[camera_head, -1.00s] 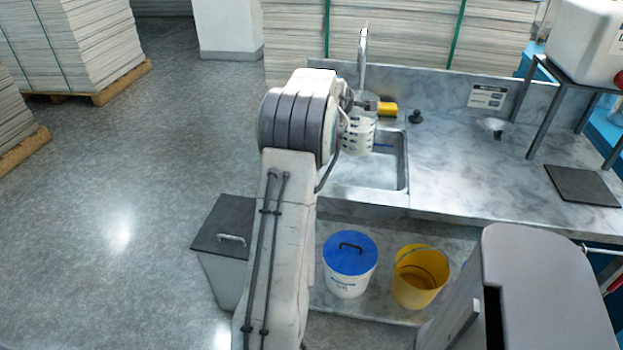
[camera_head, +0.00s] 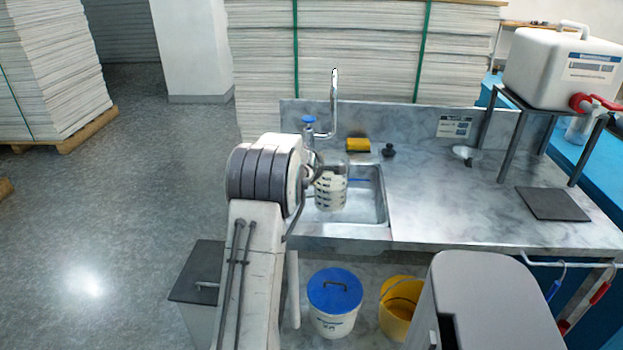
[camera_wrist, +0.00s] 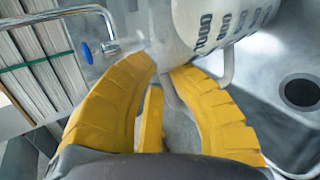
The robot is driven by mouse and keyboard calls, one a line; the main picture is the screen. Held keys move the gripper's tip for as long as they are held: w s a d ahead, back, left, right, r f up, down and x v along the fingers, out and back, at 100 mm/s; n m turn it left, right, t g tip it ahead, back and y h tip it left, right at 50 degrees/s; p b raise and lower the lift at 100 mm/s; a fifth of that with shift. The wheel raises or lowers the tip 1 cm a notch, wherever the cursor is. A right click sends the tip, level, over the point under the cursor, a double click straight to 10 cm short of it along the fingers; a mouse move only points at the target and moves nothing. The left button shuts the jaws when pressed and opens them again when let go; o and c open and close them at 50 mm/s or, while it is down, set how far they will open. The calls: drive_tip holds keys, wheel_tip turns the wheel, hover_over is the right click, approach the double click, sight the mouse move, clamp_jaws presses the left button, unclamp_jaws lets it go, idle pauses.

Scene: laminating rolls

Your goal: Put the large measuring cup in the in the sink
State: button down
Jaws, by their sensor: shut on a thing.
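The large measuring cup (camera_head: 331,190) is clear to whitish with dark markings. It hangs upright at the left part of the sink (camera_head: 377,205), within the basin's outline in the head view. Whether its base touches the basin floor cannot be told. In the wrist view the cup (camera_wrist: 222,22) is at the top, cut off by the frame, with its handle (camera_wrist: 228,62) running down by the fingers. My gripper (camera_wrist: 163,72) has yellow ribbed fingers closed around the handle. In the head view the fingers are mostly hidden by my arm.
A tap (camera_head: 334,105) with a blue knob stands behind the sink. A yellow sponge (camera_head: 358,145) and black stopper (camera_head: 388,151) lie on the back ledge. The drain (camera_wrist: 302,92) is clear. A white water container (camera_head: 560,70) stands on a rack at right.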

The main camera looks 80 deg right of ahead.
drive_tip(key=shift+f, duration=1.8)
drive_tip(key=c, duration=1.2)
unclamp_jaws()
drive_tip(key=shift+f, duration=0.15)
drive_tip(key=shift+o, duration=0.2)
drive_tip(key=b+v, duration=0.1)
drive_tip(key=v, duration=1.1)
